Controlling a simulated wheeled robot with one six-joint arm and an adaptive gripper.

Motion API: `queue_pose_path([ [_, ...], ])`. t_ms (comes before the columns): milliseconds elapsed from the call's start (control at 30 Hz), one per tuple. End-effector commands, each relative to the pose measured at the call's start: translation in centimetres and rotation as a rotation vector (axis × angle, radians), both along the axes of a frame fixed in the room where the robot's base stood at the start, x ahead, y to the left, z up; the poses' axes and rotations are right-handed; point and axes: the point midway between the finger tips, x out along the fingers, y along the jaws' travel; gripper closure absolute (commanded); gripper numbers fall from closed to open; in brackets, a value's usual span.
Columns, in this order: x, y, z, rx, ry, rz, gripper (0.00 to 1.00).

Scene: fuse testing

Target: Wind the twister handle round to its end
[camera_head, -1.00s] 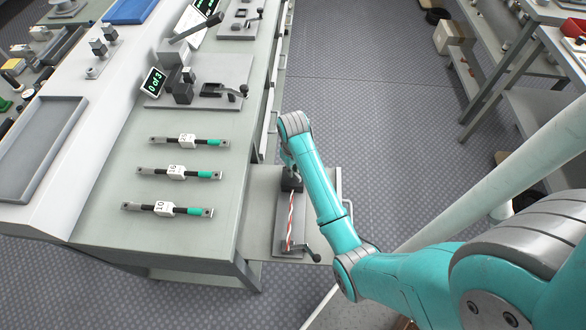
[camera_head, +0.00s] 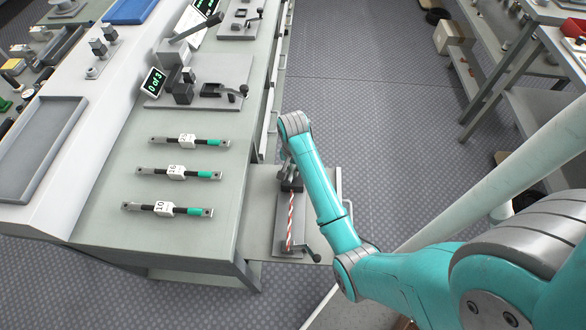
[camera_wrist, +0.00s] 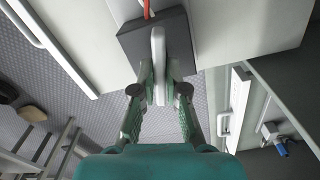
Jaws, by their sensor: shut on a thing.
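The twister stands on a grey plate (camera_head: 281,240) on a low shelf at the bench's near right end. A red-and-white twisted strand (camera_head: 291,220) runs along it from a dark block (camera_head: 292,186). In the wrist view the dark block (camera_wrist: 133,40) is at the top with a red strand end. The pale, bar-like twister handle (camera_wrist: 158,50) stands out in front of the block. My gripper (camera_wrist: 158,88) is shut on the handle, a finger on each side. In the head view my arm partly covers the gripper (camera_head: 287,168).
A small crank lever (camera_head: 312,253) stands at the plate's near end. Several labelled fuses (camera_head: 176,172) lie on the bench to the left. A tester (camera_head: 185,80) with a screen reading "0 of 3" is behind them. Open floor (camera_head: 370,80) lies beyond my arm.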

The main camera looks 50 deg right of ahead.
Motion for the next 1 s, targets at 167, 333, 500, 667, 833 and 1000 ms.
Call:
queue_pose_path([
  [167, 0.01, -0.03, 0.01, -0.001, 0.0, -0.165, 1.0],
  [333, 0.02, -0.02, 0.02, -0.001, 0.0, -0.327, 1.0],
  [500, 0.02, -0.02, 0.02, -0.001, -0.001, -0.488, 1.0],
  [667, 0.02, -0.02, 0.02, -0.001, -0.001, -0.64, 1.0],
  [833, 0.03, -0.01, 0.02, -0.001, -0.001, -0.802, 1.0],
  [1000, 0.03, -0.02, 0.02, -0.001, -0.001, -0.963, 1.0],
])
